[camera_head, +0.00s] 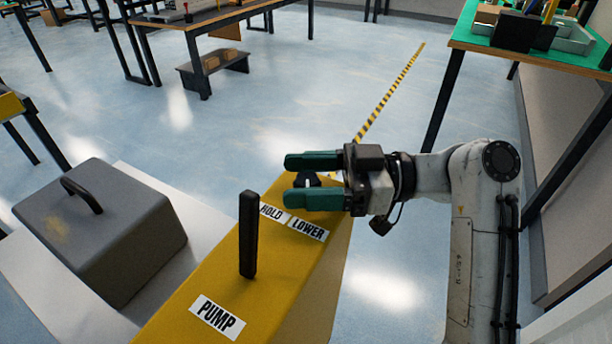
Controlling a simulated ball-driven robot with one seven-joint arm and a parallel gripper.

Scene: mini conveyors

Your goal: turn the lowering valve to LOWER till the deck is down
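The lowering valve (308,180) is a small dark knob with a pale mark, at the far end of a yellow housing (275,275). The HOLD / LOWER label (293,222) lies just in front of it. My gripper (288,180) reaches in from the right, its two green fingers apart. The knob shows between the fingers, partly hidden by the nearer one; whether they touch it I cannot tell. The pale grey deck (45,305) lies left of the housing and bears a grey weight with a handle (105,230). Its height is hard to judge.
A black upright pump lever (248,235) stands on the housing near the PUMP label (217,317), close to my gripper. A green-topped table (560,58) stands at the upper right. Other tables stand at the back left. The floor beyond is clear, with a striped line (390,92).

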